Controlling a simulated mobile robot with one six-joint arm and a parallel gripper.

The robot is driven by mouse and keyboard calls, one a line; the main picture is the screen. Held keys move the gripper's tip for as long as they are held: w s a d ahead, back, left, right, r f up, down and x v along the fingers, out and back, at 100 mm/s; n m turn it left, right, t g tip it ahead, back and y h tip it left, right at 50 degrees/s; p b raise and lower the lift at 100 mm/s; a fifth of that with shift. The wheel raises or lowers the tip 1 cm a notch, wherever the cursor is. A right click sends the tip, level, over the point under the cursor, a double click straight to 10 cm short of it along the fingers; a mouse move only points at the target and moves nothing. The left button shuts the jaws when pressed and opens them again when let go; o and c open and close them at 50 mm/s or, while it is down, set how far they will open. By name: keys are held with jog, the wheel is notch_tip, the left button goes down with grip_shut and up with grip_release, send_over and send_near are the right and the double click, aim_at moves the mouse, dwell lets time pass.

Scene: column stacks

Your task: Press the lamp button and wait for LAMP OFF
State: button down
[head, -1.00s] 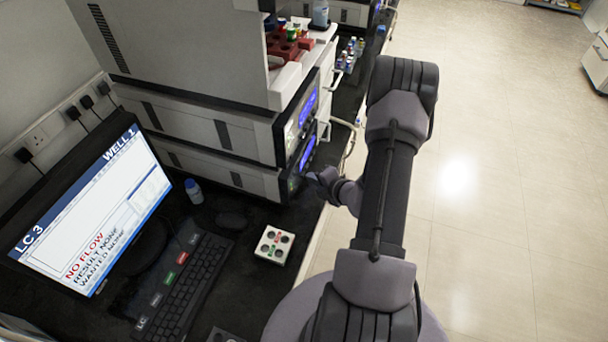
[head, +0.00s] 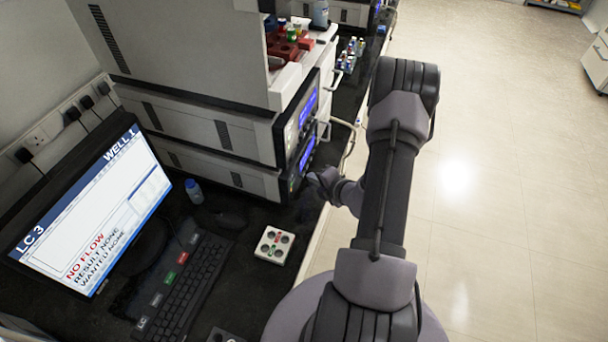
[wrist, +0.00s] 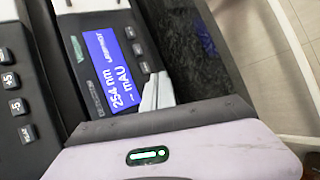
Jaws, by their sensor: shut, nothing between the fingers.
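The instrument panel with the lit blue display (wrist: 112,68) fills the upper middle of the wrist view. It reads 254 nm and mAU with dashes, plus a smaller line I cannot read surely. A column of small dark buttons (wrist: 137,49) runs along the display's right side. I cannot read which is the lamp button. My gripper (wrist: 160,82) is shut and empty, its fingertips at the lower end of this button column. I cannot tell whether they touch a button. In the head view the stacked modules (head: 228,177) stand left of my arm, and my fingertips are hard to make out.
A monitor (head: 95,205) showing LC 3, WELL 1 and NO FLOW stands left, with a keyboard (head: 190,285) before it. Open floor (head: 500,200) lies right.

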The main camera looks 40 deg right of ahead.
jog(key=shift+s+d, duration=0.2)
jog(key=shift+s, duration=0.2)
jog(key=shift+s+d+p, duration=0.1)
jog(key=shift+s+d, duration=0.3)
jog(key=shift+s, duration=0.35)
jog(key=shift+s+d+p, duration=0.1)
jog(key=shift+s+d, duration=0.25)
jog(key=shift+s, duration=0.35)
jog(key=shift+s+d+p, duration=0.1)
jog(key=shift+s+d, duration=0.3)
jog(key=shift+s, duration=0.35)
dwell(5.4)
